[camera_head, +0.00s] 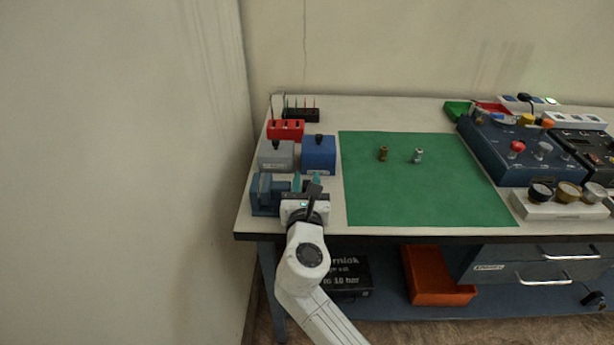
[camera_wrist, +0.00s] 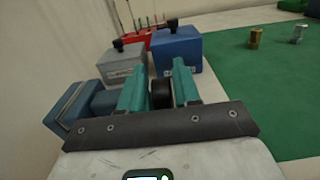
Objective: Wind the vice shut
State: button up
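The blue-grey vice (camera_head: 264,196) stands at the front left of the bench. In the wrist view its body (camera_wrist: 70,108) is at the left, partly hidden by my gripper. My gripper (camera_head: 307,182) is right beside the vice, on its right side. In the wrist view its two teal fingers (camera_wrist: 160,80) stand apart. A dark round knob (camera_wrist: 162,94), seemingly the vice's handle, shows between them and nearly fills the gap. I cannot tell whether both fingers press on it.
A grey box (camera_head: 277,156) and a blue box (camera_head: 319,155) with black knobs stand just behind. A red rack (camera_head: 286,129) is farther back. A green mat (camera_head: 420,190) with two small fittings lies to the right, mostly clear. A wall borders the left.

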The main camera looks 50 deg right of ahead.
jog(key=shift+x, duration=1.05)
grip_shut()
jog(key=p, duration=0.3)
jog(key=shift+r, duration=0.25)
jog(key=shift+g+y+p, duration=0.3)
jog(key=shift+y+p, duration=0.1)
jog(key=shift+p, duration=0.45)
